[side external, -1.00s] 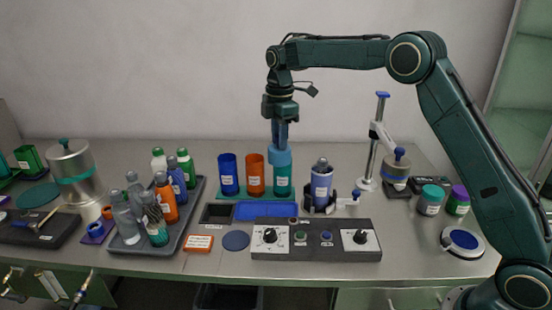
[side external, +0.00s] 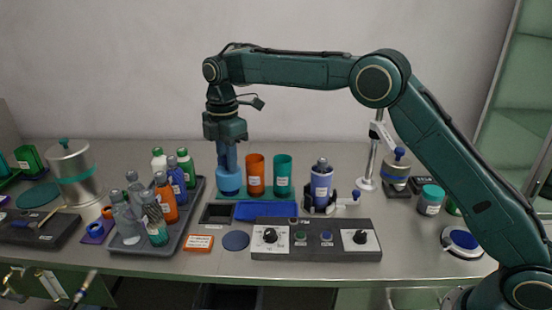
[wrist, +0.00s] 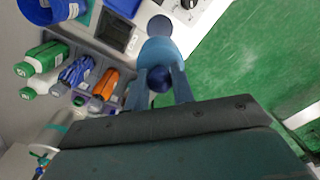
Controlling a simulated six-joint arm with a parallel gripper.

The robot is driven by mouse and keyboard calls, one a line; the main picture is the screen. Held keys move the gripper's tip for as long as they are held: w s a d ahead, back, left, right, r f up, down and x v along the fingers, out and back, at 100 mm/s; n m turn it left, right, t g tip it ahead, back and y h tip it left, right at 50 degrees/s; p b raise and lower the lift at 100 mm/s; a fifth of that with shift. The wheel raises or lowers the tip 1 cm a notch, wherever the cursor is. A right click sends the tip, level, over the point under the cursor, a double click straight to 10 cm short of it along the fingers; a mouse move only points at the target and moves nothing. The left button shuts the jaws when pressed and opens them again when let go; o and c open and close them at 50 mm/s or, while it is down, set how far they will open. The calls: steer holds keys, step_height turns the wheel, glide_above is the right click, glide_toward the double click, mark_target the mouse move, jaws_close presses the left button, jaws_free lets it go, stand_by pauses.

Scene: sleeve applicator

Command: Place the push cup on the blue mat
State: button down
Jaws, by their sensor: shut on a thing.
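My gripper (side external: 228,166) points down and is shut on the push cup (side external: 228,182), a light blue piece. In the wrist view the push cup (wrist: 160,48) sits between the fingers, with a dark blue knob. In the side view it overlaps the blue tumbler behind; its height above the counter is hard to tell. A round slate-blue mat (side external: 236,240) lies bare on the counter; it also shows beyond the cup in the wrist view (wrist: 160,24). A bright blue rectangle (side external: 266,211) lies behind the control box. Which one is the blue mat, I cannot tell.
An orange tumbler (side external: 255,176) and a teal tumbler (side external: 282,176) stand on a green strip. A grey tray (side external: 150,243) of bottles stands left, an orange labelled block (side external: 198,243) beside the round mat, and a control box (side external: 315,239) to its right.

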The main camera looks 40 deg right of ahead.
step_height(320, 180, down, 15)
steer(key=shift+r, duration=0.15)
stand_by(0.4)
steer(key=shift+f, duration=2.1)
steer(key=shift+f, duration=0.15)
steer(key=c, duration=1.2)
jaws_free()
step_height(320, 180, up, 12)
steer(key=shift+r, duration=0.15)
